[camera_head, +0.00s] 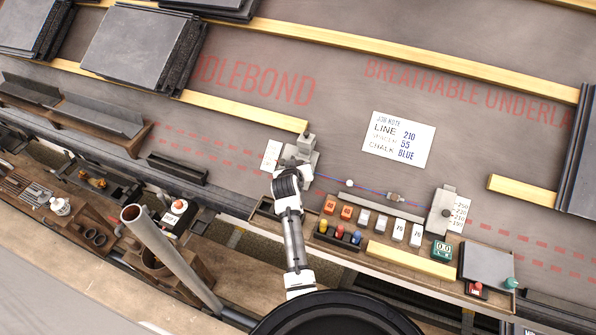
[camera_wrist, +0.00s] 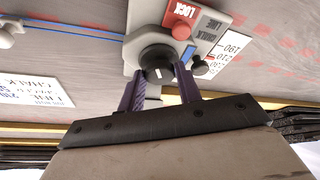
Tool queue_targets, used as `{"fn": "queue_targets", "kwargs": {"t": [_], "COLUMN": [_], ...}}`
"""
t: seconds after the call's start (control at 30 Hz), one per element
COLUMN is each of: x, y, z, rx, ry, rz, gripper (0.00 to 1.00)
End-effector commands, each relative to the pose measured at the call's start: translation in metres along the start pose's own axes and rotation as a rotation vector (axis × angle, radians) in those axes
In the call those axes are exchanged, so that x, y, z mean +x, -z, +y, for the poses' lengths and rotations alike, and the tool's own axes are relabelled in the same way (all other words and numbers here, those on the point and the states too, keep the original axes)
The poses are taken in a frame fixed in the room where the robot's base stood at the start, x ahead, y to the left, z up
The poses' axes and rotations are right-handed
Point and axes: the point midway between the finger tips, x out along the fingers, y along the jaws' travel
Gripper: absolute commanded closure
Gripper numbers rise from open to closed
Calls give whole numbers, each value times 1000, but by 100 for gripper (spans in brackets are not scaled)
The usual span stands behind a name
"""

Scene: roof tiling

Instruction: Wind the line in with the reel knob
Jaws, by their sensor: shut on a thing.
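The grey reel box (camera_head: 305,143) stands on the roof at the near end of a taut blue line (camera_head: 330,179). In the wrist view the box (camera_wrist: 222,45) carries a red LOCK button (camera_wrist: 181,18) and a blue strip. My gripper (camera_head: 291,168) reaches over the box, and its fingers (camera_wrist: 160,88) are closed on the dark round reel knob (camera_wrist: 156,60), which has a white mark. A smaller black knob (camera_wrist: 203,67) sits just beside one finger. The line runs past a white bead (camera_head: 349,183) and a small clip (camera_head: 395,197) to a grey end block (camera_head: 444,210).
A job note (camera_head: 398,140) reads LINE 210, SPACER 55, CHALK BLUE. A wooden tray (camera_head: 380,262) with labelled blocks and coloured pegs lies below the line. A grey pipe (camera_head: 165,250) leans at left. Battens and slate stacks (camera_head: 140,45) lie above.

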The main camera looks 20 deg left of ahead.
Motion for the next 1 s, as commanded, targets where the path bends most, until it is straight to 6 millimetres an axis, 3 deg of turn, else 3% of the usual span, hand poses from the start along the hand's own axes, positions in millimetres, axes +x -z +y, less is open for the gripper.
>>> {"fn": "queue_targets", "kwargs": {"t": [1.0], "x": [4], "y": [1], "z": [-8], "rx": [907], "ry": [-329], "rz": [0], "gripper": [89]}}
